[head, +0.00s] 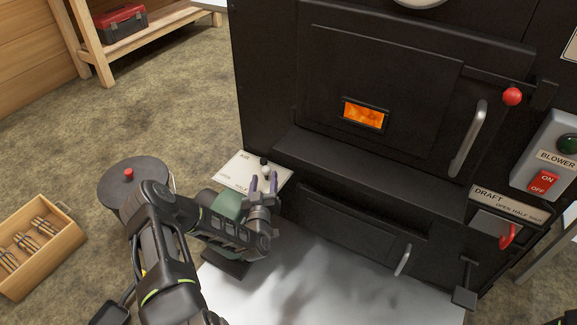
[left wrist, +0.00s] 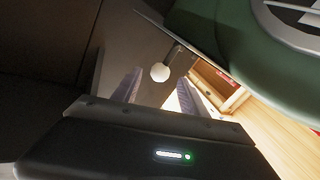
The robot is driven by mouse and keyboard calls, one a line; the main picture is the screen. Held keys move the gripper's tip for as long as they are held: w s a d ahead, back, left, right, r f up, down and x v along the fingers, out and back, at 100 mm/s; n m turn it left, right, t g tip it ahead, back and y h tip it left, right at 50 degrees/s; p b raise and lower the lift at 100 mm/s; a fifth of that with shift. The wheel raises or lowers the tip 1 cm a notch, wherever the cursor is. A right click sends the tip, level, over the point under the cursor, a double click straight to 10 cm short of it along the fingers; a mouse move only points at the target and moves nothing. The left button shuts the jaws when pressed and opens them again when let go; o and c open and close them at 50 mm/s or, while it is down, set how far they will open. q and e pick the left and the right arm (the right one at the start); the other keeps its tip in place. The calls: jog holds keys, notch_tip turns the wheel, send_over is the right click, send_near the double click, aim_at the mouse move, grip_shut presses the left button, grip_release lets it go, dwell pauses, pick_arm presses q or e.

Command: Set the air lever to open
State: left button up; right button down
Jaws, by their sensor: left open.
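The air lever shows as a small pale knob (head: 265,168) on the pale AIR plate (head: 236,172), beside the black evaporator's left front corner. Part of the plate's lettering is hidden or too small to read, so I cannot tell the lever's setting. My left gripper (head: 263,181) is open, its two purple-grey fingers pointing at the knob from the front. In the left wrist view the round white knob (left wrist: 160,72) on a dark stem appears between and just beyond the open fingers (left wrist: 158,90). Contact is not visible. My right gripper is out of view.
The black evaporator (head: 385,75) has a glowing window (head: 363,114) and a door handle (head: 468,140). On the right are a red draft handle (head: 507,236) and a blower switch box (head: 550,160). A wooden crate (head: 62,228) lies left; a shelf (head: 150,30) stands behind.

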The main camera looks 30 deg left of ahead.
aim_at(266, 167)
pick_arm(q)
jog(key=shift+r, duration=0.15)
jog(key=b+x, duration=0.2)
jog(key=x, duration=0.4)
jog(key=shift+w+a, duration=0.1)
jog(key=shift+w, duration=0.05)
jog(key=shift+w+a, duration=0.35)
jog(key=shift+w, duration=0.2)
grip_shut()
dwell(1.1)
